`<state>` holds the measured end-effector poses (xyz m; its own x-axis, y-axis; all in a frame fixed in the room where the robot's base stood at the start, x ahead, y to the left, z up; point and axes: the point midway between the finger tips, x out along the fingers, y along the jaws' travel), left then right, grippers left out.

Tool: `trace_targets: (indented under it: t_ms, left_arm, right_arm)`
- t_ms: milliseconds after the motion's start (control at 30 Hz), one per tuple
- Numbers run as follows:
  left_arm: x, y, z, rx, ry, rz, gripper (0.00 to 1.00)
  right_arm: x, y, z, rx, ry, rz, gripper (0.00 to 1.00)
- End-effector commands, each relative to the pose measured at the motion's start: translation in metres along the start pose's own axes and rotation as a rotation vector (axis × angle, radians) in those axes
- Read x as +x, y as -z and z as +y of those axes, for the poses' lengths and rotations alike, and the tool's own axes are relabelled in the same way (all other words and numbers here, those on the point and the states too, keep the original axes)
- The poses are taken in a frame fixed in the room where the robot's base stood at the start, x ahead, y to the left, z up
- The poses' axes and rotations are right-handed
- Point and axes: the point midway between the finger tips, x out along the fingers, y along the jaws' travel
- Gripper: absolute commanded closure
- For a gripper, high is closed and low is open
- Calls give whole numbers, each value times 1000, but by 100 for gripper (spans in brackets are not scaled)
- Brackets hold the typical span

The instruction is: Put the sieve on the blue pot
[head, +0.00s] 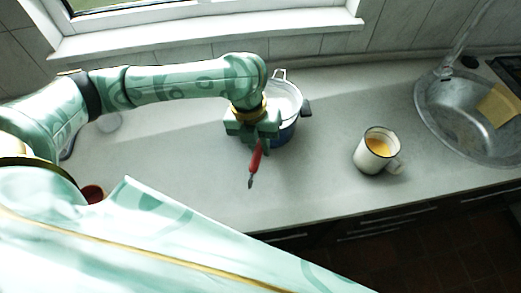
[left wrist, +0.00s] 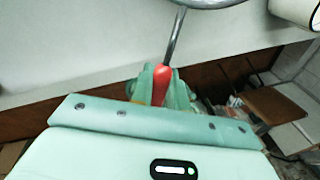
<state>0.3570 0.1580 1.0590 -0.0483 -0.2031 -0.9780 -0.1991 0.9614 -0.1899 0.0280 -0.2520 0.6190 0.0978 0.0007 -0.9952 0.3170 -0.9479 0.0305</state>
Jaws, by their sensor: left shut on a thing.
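My left gripper (head: 255,138) is shut on the red handle of the sieve (head: 256,160). The handle's end points toward the counter's front edge. In the left wrist view the red handle (left wrist: 161,84) sits between the fingers, and a metal rod runs up to the sieve's round rim, cut off by the top edge. The blue pot (head: 287,132) stands behind the gripper and is partly hidden by it. The sieve's bowl appears to be over the pot's mouth, with a wire loop at the far side; I cannot tell whether it touches the pot. My right gripper is not in view.
A white mug (head: 374,160) with orange contents stands right of the pot; it also shows at the left wrist view's top right (left wrist: 296,12). A red object (head: 92,193) is partly hidden at left. Counter before the pot is clear.

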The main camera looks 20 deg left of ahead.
Motion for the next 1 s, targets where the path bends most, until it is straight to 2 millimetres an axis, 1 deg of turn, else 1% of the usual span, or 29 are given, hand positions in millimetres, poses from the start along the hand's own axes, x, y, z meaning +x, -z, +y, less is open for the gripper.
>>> trace_targets:
  t_ms: [33, 100, 267, 367, 500, 533, 800, 1000]
  left_arm:
    - [8, -6, 2, -3, 1, 2, 100]
    - [14, -12, 5, -2, 1, 2, 100]
    - [19, -19, 7, -1, 1, 0, 100]
    - [28, -26, 10, -1, 0, 1, 100]
    - [52, -28, 15, 0, 1, 2, 100]
    - [55, -29, 16, 0, 1, 2, 100]
    - [56, -29, 16, 2, 0, -2, 100]
    - [61, -30, 17, 2, 0, -2, 100]
  right_arm:
    - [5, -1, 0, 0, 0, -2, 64]
    - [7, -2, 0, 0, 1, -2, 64]
    - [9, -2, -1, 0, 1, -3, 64]
    - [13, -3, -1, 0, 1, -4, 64]
    - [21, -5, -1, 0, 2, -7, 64]
    - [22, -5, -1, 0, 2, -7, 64]
    - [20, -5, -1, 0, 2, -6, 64]
    - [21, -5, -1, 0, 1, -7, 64]
